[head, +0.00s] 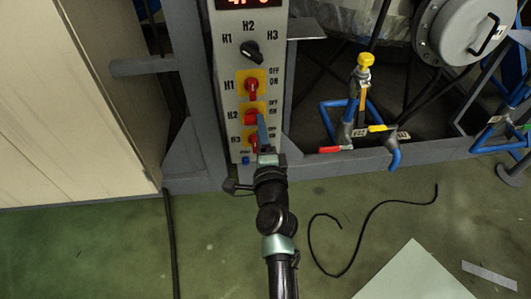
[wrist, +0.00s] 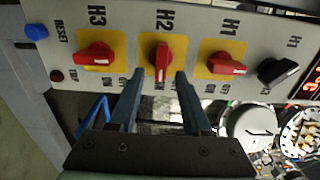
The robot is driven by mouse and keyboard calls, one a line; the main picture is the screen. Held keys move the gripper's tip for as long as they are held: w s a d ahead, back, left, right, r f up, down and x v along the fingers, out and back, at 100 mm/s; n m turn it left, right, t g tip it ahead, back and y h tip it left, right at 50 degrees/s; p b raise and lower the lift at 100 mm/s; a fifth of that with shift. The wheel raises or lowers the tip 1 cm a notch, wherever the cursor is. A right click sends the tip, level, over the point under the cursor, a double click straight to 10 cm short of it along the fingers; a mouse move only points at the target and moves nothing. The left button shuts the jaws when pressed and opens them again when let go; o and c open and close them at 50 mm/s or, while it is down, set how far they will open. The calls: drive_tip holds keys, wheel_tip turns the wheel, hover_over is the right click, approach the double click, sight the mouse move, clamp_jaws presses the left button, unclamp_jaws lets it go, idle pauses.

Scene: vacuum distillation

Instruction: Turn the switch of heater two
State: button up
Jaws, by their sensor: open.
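The heater two switch is a red knob (wrist: 161,62) on a yellow plate under the label H2. It also shows in the head view (head: 250,118), in the column of switches on the grey panel. Its handle lies crosswise to the handles of H1 (wrist: 228,66) and H3 (wrist: 95,57). My gripper (wrist: 159,78) is open, its two blue fingers pointing at the panel with their tips on either side of the H2 handle. I cannot tell if they touch it. In the head view my gripper (head: 263,130) partly hides the H3 switch.
A black selector knob (head: 251,51) and a red display (head: 248,3) sit above the switches. A blue reset button (wrist: 36,32) is near H3. Blue pipes with a yellow-topped valve (head: 365,61) stand to the right. A black cable lies on the green floor.

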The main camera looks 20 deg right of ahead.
drive_tip(key=p+v, duration=0.1)
drive_tip(key=v, duration=0.9)
drive_tip(key=shift+s, duration=0.4)
drive_tip(key=shift+a+r, duration=0.1)
drive_tip(key=w+a+r+n+t+y+p, duration=0.15)
drive_tip(key=a+r+n, duration=0.3)
drive_tip(key=r, duration=0.85)
drive_tip(key=w+a+r+n+t+y+p, duration=0.1)
drive_tip(key=a+r+n+t+y, duration=0.4)
drive_tip(key=r, duration=0.9)
drive_tip(key=w+a+r+n+p, duration=0.15)
drive_tip(key=a+r+n, duration=0.35)
drive_tip(key=r, duration=0.8)
drive_tip(key=s+a+r+n+t+h+p, duration=0.1)
drive_tip(key=s+r+n+t, duration=0.15)
drive_tip(key=s+r, duration=0.55)
drive_tip(key=s+a+r+n+t+h+p, duration=0.1)
drive_tip(key=s+r+n, duration=0.35)
drive_tip(key=r, duration=0.65)
wheel_tip(320, 180, up, 37)
drive_tip(key=p, duration=3.8)
drive_tip(key=shift+r, duration=0.25)
